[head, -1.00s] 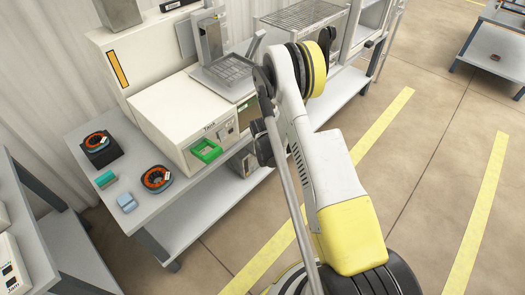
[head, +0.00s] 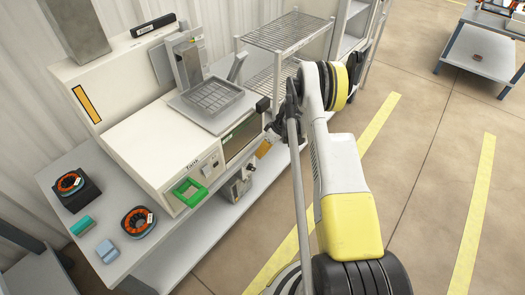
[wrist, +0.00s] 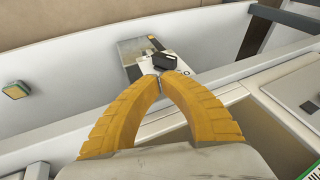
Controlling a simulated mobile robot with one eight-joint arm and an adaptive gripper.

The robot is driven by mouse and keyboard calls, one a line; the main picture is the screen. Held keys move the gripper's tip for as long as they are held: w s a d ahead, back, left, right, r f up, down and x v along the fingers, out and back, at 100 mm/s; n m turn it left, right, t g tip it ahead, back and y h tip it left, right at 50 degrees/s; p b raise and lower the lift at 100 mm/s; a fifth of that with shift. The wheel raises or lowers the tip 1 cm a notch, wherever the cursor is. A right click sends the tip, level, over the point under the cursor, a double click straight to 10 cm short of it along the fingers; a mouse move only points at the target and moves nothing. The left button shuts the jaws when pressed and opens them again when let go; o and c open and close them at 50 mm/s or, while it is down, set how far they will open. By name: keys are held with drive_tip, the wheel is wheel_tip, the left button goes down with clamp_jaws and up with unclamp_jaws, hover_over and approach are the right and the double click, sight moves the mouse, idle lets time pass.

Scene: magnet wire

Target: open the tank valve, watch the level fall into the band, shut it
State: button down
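The tank (head: 150,150), a white box labelled "Tank", sits on the bench with a green frame (head: 190,192) at its front corner. In the wrist view a metallic box (wrist: 133,72) carries a black knob (wrist: 165,62); I cannot tell for sure that this knob is the valve. My gripper (head: 263,149) is in front of the bench, right of the tank. In the wrist view its yellow fingertips (wrist: 161,78) come together just short of the knob, with nothing clearly held.
Two orange-wound rings (head: 138,221) (head: 70,184), a teal block (head: 82,226) and a pale blue block (head: 107,251) lie on the bench's left end. A wire rack (head: 290,30) stands behind my arm.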

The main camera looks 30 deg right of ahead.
sight(252, 168)
drive_tip(key=b+x, duration=0.1)
drive_tip(key=x, duration=0.4)
drive_tip(key=shift+w+a+f+b, duration=0.1)
drive_tip(key=shift+f+b, duration=0.1)
drive_tip(key=shift+b, duration=0.2)
drive_tip(key=shift+s+a+f+h, duration=0.1)
drive_tip(key=shift+s+a+h, duration=0.15)
drive_tip(key=shift+a+h, duration=0.35)
